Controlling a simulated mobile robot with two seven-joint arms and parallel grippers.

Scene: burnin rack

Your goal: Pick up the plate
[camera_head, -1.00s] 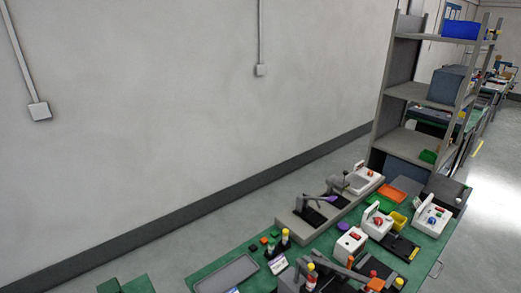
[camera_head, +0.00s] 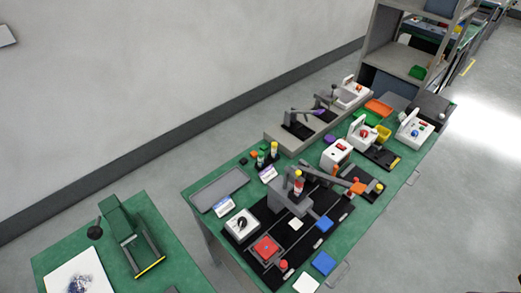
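Several flat square pieces that could be the plate lie on or near the black mat (camera_head: 262,216) on the green bench; I cannot tell which one is meant. A small white square (camera_head: 296,223) and a blue square (camera_head: 323,224) lie on the mat. A red square (camera_head: 266,247) sits in a dark frame toward its near left. Another blue square (camera_head: 324,263) and a white square (camera_head: 306,283) lie at the bench's near edge. Neither of my grippers is in view.
A grey tray (camera_head: 219,188) lies at the bench's left end. A second green table (camera_head: 185,268) with a green device (camera_head: 128,236) stands at lower left, across a gap of floor. Grey shelves (camera_head: 377,50) stand behind. Open floor (camera_head: 440,230) lies to the right.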

